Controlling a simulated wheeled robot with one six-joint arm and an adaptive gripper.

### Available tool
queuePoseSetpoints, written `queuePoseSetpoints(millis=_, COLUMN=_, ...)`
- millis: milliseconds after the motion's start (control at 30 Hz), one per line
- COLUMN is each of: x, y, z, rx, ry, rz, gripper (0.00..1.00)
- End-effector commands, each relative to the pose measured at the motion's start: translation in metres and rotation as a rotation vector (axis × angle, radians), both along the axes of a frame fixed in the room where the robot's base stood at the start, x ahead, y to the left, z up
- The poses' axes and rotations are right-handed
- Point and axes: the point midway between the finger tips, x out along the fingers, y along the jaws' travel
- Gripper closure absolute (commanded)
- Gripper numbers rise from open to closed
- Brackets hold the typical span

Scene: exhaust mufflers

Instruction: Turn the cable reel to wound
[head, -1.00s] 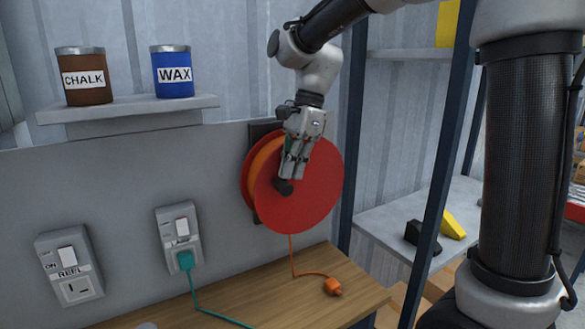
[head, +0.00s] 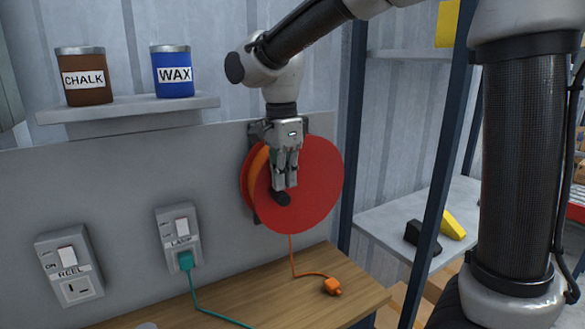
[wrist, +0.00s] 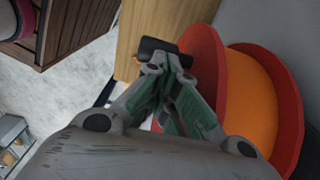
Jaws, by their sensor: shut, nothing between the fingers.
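The cable reel (head: 318,195) is a red disc with orange cable on its drum, mounted on the grey wall panel. It also shows in the wrist view (wrist: 205,60), with the orange drum beside the red rim. Its dark crank handle (head: 281,199) sticks out of the disc's face at the lower left; the handle also shows in the wrist view (wrist: 163,47). My gripper (head: 286,186) points down in front of the disc. Its fingers are shut and empty, with the tips at the handle; I cannot tell if they touch it. An orange plug (head: 333,286) hangs from the reel's cable onto the wooden bench.
A REEL socket (head: 70,268) and a LAMP socket (head: 178,237) with a teal plug are on the panel. CHALK (head: 84,77) and WAX (head: 173,72) tins stand on a shelf above. A dark rack post (head: 349,140) stands close right of the reel.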

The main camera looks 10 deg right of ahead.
Motion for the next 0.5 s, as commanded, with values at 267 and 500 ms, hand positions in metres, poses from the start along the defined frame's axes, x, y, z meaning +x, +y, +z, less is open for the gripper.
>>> queuePoseSetpoints(millis=267, x=-0.003, y=0.008, z=-0.013, rx=-0.107, ry=-0.034, rz=0.000, gripper=1.00)
queuePoseSetpoints(millis=500, x=-0.004, y=0.010, z=-0.019, rx=-0.105, ry=-0.033, rz=-0.001, gripper=1.00)
